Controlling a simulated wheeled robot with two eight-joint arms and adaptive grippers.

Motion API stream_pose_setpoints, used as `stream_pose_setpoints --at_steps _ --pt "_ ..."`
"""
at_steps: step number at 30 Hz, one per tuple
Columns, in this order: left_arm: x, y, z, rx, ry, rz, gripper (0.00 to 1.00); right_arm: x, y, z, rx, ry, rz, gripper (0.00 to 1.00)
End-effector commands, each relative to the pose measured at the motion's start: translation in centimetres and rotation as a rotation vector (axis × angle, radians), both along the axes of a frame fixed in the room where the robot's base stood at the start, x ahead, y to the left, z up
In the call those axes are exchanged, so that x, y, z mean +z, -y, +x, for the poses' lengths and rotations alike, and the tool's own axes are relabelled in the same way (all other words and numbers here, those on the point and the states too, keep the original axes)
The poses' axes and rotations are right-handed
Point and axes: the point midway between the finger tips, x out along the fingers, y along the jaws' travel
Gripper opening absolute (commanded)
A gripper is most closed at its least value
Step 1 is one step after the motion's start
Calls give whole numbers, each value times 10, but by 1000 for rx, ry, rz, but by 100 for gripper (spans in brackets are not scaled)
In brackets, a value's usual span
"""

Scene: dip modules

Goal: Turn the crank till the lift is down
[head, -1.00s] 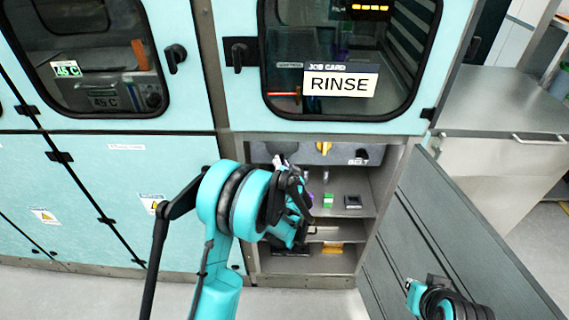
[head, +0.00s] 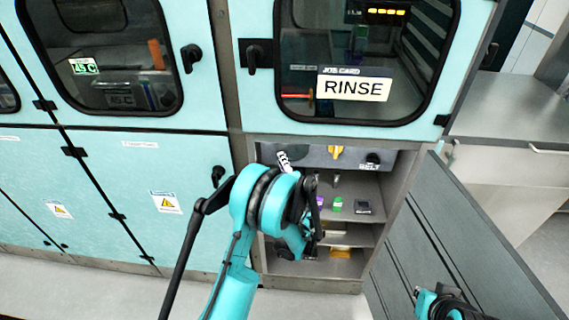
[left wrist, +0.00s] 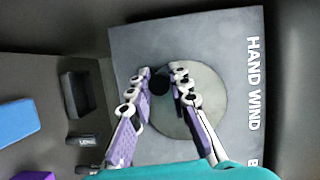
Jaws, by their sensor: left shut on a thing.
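The crank shows in the left wrist view as a round grey disc (left wrist: 205,98) on a plate marked HAND WIND (left wrist: 252,85), with a dark handle (left wrist: 158,80) near the disc's edge. My left gripper (left wrist: 165,88) is shut on the handle, its purple-padded fingers on either side. I cannot make out the lift. My right arm's end (head: 440,303) is at the lower right, its fingers not clear.
A yellow knob (head: 335,152) and a dark knob marked BELT (head: 373,158) are on the panel. A green block (head: 337,204) and a black box (head: 363,207) sit on the shelf below. The open grey door (head: 450,240) stands at right. A RINSE card (head: 353,87) hangs above.

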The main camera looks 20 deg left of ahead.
Motion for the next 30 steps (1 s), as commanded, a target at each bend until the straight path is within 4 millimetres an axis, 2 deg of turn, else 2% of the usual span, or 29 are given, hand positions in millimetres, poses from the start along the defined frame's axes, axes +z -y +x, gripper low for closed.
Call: stream_pose_setpoints --at_steps 9,25,26,27,30 --pt "4 -4 -1 2 -31 109 0 0 0 0 0 0 0 0" --pt "5 -4 -1 2 -37 129 0 0 0 0 0 0 0 0" --pt "5 -4 -1 2 -37 129 26 0 0 0 0 0 0 0" --pt "5 -4 -1 2 -37 129 37 0 0 0 0 0 0 0" --pt "5 -4 -1 1 -37 129 39 0 0 0 0 0 0 0"
